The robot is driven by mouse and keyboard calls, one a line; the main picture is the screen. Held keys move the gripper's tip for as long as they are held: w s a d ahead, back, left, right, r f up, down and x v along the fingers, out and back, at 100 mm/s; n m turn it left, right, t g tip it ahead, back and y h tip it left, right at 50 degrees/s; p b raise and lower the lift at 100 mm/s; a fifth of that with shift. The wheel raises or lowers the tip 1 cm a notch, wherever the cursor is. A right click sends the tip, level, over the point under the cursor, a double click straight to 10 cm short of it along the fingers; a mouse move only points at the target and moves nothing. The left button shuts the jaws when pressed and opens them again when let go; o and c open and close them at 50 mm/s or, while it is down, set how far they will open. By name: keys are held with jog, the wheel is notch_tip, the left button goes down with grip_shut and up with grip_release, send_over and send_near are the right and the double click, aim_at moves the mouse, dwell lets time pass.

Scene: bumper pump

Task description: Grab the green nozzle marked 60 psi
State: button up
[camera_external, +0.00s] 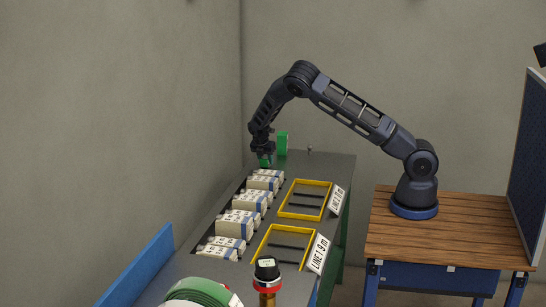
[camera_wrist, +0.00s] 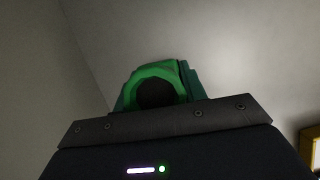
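A green piece (camera_external: 265,160) is at the far end of the grey bench, directly below my gripper (camera_external: 263,150). In the wrist view a green round part with a dark opening (camera_wrist: 158,74) rises just beyond the dark plate of my gripper, with darker green behind it. I cannot tell whether my fingers touch it or close on it; the fingertips are hidden or too small. No 60 psi marking is readable. A green upright block (camera_external: 282,143) stands just right of my gripper.
Pale packs (camera_external: 245,217) with blue bands lie in rows along the bench (camera_external: 180,265). Two yellow frames (camera_external: 321,183) (camera_external: 308,232) with line signs are to their right. A black-topped nozzle with a red ring (camera_external: 267,271) and a green coil (camera_external: 203,290) are in front.

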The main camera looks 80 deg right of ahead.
jog(key=c, duration=0.4)
jog(key=shift+c, duration=0.2)
